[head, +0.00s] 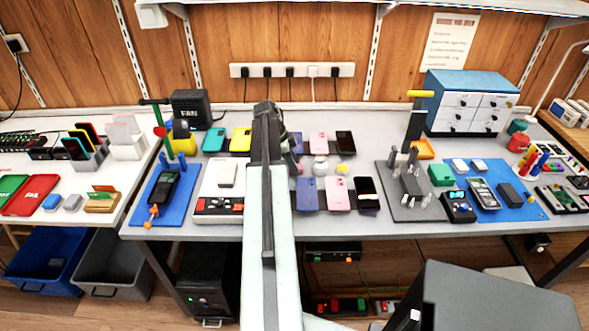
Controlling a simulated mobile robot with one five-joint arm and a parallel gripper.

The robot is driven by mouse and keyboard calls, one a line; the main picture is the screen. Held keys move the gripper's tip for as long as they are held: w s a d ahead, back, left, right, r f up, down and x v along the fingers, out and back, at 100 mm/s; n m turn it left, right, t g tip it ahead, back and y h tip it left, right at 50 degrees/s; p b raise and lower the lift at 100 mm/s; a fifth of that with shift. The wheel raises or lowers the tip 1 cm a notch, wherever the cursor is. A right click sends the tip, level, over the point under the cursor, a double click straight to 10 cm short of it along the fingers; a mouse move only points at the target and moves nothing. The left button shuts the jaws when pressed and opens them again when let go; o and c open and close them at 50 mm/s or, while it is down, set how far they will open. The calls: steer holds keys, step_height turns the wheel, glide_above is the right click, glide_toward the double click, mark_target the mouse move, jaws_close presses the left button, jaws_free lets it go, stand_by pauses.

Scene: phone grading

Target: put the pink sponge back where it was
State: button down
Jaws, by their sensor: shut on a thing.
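My gripper (268,110) is at the far end of my arm, over the middle of the grey workbench (400,232). My own arm covers most of it, and its fingertips do not show clearly. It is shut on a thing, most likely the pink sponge. The sponge itself is hidden, and I cannot make it out anywhere on the bench. A pink phone (318,142) and another pink phone (337,194) lie right of my arm; they are flat phones, not the sponge.
Rows of phones lie on both sides of my arm. A blue mat (143,214) is at the left. A dark grey mat (428,211) with upright posts and a blue drawer cabinet (472,82) are at the right. A power strip (345,70) runs along the back wall.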

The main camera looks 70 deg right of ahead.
steer(key=shift+f, duration=0.3)
steer(key=c, duration=1)
jaws_free()
steer(key=shift+r, duration=0.1)
steer(key=shift+c, duration=0.2)
steer(key=shift+w+r+p, duration=0.1)
steer(key=shift+r+p, duration=0.4)
steer(key=shift+p, duration=0.15)
steer(key=p+v, duration=1)
steer(key=v, duration=0.1)
steer(key=shift+r, duration=0.15)
steer(key=shift+w+a, duration=0.1)
